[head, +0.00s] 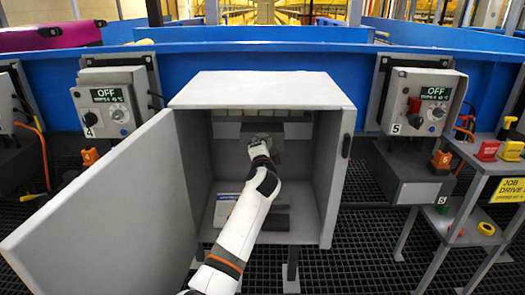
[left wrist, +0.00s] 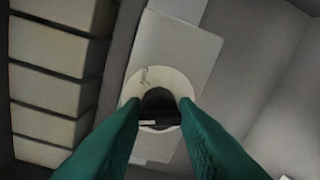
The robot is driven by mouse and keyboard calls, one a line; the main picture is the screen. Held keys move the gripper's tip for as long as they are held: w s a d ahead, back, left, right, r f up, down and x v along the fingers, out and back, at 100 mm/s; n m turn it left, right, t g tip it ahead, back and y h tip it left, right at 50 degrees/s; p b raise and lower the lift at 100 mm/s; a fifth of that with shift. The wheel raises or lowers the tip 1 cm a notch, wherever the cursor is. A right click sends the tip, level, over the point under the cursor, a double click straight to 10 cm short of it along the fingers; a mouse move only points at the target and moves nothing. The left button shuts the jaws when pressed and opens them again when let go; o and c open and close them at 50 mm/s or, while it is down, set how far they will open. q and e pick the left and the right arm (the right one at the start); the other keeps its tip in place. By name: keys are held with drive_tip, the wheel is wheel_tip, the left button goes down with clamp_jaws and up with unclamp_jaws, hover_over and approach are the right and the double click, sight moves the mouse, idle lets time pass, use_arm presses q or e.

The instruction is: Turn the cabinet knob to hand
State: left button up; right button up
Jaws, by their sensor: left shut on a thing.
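The cabinet (head: 337,185) is a grey box with its door (head: 105,210) swung open to the left. My left arm reaches inside. My left gripper (head: 261,140) is at the back, in front of a grey panel. In the left wrist view its green fingers (left wrist: 160,108) are shut on the dark round knob (left wrist: 158,97), one on each side. The knob sits on a pale round dial plate (left wrist: 136,88) with a small dark mark, too small to read. A short pale line shows low on the knob. My right gripper is not in view.
A row of pale blocks (left wrist: 47,97) runs beside the panel inside the cabinet. Grey control boxes reading OFF stand at left (head: 111,100) and right (head: 423,100). A shelf stand (head: 485,165) with coloured items is at the far right.

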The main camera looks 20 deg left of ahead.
use_arm(q)
drive_tip(key=n, duration=0.4)
drive_tip(key=shift+r+n+h+b, duration=0.15)
drive_tip(key=shift+n+h+b, duration=0.15)
drive_tip(key=shift+n, duration=0.1)
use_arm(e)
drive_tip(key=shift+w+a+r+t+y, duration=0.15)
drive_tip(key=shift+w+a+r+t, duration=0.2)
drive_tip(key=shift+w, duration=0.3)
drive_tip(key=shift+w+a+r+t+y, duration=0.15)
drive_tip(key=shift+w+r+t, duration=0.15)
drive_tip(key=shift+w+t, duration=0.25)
use_arm(q)
drive_tip(key=shift+a, duration=0.1)
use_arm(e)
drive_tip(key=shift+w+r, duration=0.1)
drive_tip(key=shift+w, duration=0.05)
use_arm(q)
drive_tip(key=o, duration=1)
drive_tip(key=shift+c, duration=0.2)
